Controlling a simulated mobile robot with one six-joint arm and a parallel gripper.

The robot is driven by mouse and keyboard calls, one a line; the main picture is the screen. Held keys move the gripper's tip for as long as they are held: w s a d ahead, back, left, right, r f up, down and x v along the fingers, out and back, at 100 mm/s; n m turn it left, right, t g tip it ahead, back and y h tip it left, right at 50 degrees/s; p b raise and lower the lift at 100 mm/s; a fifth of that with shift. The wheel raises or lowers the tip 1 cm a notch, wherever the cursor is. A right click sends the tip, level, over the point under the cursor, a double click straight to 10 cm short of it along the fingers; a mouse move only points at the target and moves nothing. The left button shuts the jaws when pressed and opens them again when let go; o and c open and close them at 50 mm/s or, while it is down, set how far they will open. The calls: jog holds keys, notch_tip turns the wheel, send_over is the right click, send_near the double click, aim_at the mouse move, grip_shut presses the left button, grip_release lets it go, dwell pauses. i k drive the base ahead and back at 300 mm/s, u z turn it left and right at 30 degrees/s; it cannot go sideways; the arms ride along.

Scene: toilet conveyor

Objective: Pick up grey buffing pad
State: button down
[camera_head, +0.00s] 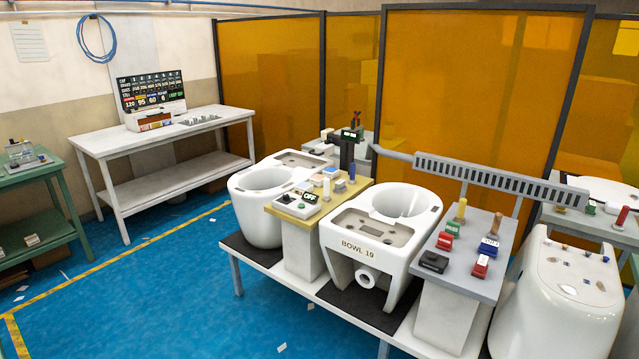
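I cannot pick out the grey buffing pad with certainty. A dark grey to black block (433,262) lies at the front left of the grey side bench (472,276), right of the toilet bowl marked BOWL 19 (378,236). Small pale and bluish blocks (318,186) lie on the yellow-topped stand (283,208) left of that bowl; they are too small to identify. My gripper is not in view.
Red blocks (445,240), a blue block (488,247) and upright handles (460,209) crowd the grey bench. A control box (297,203) sits on the yellow top. A slotted grey duct (497,179) runs behind. Blue floor (170,290) is open at front left.

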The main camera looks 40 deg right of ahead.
aim_at(341, 186)
jog(key=z, duration=0.7)
jog(key=i, duration=2)
jog(key=u, duration=0.55)
jog(key=i, duration=0.5)
jog(key=u, duration=0.2)
